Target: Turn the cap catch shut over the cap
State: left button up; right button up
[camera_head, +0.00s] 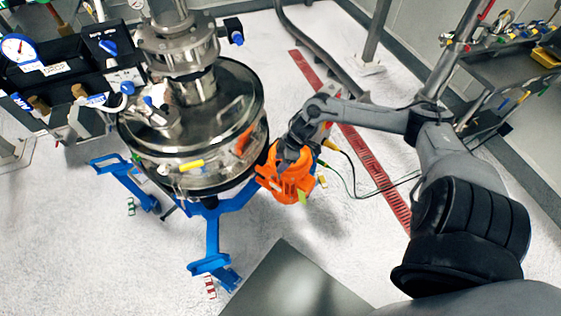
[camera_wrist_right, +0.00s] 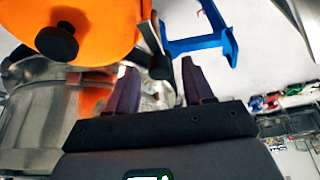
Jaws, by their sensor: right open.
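An orange housing (camera_head: 289,183) is mounted on the right side of the round steel sifter (camera_head: 190,125). My right gripper (camera_head: 287,152) is at the housing's upper side and hides part of it. In the right wrist view the orange body (camera_wrist_right: 98,25) with a black knob (camera_wrist_right: 57,42) is at the upper left. My right gripper (camera_wrist_right: 158,80) is open there, with one dark finger on each side. A small black-ended part (camera_wrist_right: 159,67) appears between its fingers; I cannot tell if they touch it. I cannot clearly make out the cap or the catch. My left gripper is not in view.
The sifter stands on a blue frame (camera_head: 211,232). A black control box with a gauge (camera_head: 18,48) is at the upper left. Thin cables (camera_head: 352,180) run right of the housing. A red floor grating (camera_head: 365,150) crosses the floor. The pale floor at the front left is clear.

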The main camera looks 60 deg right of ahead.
jog(key=shift+w+f, duration=0.1)
grip_shut()
jog(key=n+b, duration=0.1)
jog(key=n+y+b, duration=0.1)
jog(key=n, duration=0.1)
jog(key=shift+w+f+g, duration=0.15)
jog(key=shift+g, duration=0.15)
jog(key=shift+n+b, duration=0.45)
jog(key=shift+n, duration=0.35)
jog(key=shift+g, duration=0.3)
jog(key=shift+c, duration=0.2)
grip_release()
jog(key=shift+o, duration=0.2)
